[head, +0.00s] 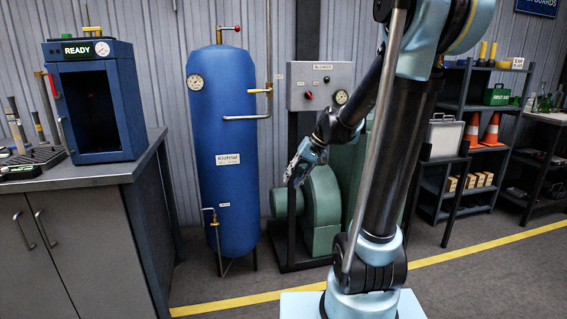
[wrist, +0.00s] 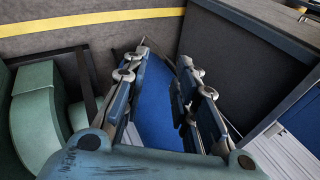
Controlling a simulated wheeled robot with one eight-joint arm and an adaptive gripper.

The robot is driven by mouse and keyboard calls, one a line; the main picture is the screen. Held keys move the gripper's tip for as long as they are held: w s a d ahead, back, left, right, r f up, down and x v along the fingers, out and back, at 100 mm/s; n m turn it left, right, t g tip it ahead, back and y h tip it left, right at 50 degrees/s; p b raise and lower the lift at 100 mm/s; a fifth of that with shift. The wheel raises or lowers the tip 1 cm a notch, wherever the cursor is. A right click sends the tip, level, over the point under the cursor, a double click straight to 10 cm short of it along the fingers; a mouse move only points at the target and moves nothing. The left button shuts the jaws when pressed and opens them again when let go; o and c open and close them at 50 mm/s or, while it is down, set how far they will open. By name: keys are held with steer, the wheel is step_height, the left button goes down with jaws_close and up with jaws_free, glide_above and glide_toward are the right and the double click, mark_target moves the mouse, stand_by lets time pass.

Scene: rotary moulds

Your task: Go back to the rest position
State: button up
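My gripper (head: 296,172) hangs at the end of my folded arm in the head view, in front of the green blower and right of the blue tank. In the wrist view my gripper (wrist: 164,56) has its two fingers apart with nothing held between them. The blue tank (wrist: 156,100) shows behind the gap between the fingers. No separate task object shows in the gripper.
A blue cabinet oven (head: 100,105) marked READY stands on the grey workbench (head: 85,235) at left. The blue tank (head: 222,130), green blower (head: 322,205) and control panel (head: 318,85) stand behind. Shelves (head: 475,130) are at right. A yellow line (head: 475,258) crosses the floor.

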steer(key=s+d+f+h, duration=0.3)
steer(key=s+d, duration=0.4)
steer(key=s, duration=0.4)
steer(key=s+d+f+t+h, duration=0.1)
steer(key=s+d+f+h, duration=0.2)
steer(key=s+d+f, duration=0.2)
steer(key=s+d, duration=0.3)
steer(key=s, duration=0.3)
steer(key=shift+d, duration=0.1)
steer(key=shift+w+f, duration=0.25)
steer(key=shift+w, duration=0.15)
